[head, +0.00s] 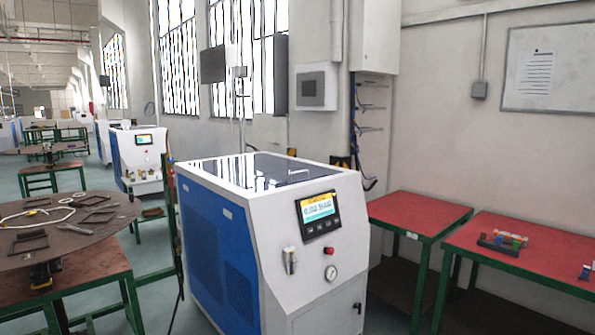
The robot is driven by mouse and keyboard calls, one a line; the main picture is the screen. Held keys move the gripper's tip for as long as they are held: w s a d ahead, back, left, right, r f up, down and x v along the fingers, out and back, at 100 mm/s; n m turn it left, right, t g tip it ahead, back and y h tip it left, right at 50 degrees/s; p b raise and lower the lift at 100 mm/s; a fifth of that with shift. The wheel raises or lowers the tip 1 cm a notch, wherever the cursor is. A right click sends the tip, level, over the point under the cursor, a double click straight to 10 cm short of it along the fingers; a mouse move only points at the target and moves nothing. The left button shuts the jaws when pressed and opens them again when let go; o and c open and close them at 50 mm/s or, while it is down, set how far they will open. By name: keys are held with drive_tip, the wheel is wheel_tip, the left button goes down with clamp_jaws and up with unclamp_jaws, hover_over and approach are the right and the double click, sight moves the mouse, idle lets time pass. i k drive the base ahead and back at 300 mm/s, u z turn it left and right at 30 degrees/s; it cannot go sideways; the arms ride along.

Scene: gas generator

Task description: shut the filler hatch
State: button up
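The gas generator (310,240) is a white and blue cabinet in the middle of the head view. On its top lies a dark, glossy panel (235,172) with a small light handle (275,180) near its front edge; this looks like the filler hatch. The panel appears to lie flat, level with the cabinet top. I cannot tell whether it is fully closed. My gripper is not in view.
Red-topped tables (420,213) with green legs stand at the right by the wall, one with small coloured blocks (503,240). A round brown table (62,222) with flat parts stands at the left. Open floor (165,265) shows left of the generator.

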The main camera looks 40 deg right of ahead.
sight(279, 178)
drive_tip(key=z, duration=0.1)
drive_tip(key=i, duration=1)
drive_tip(key=u, duration=0.05)
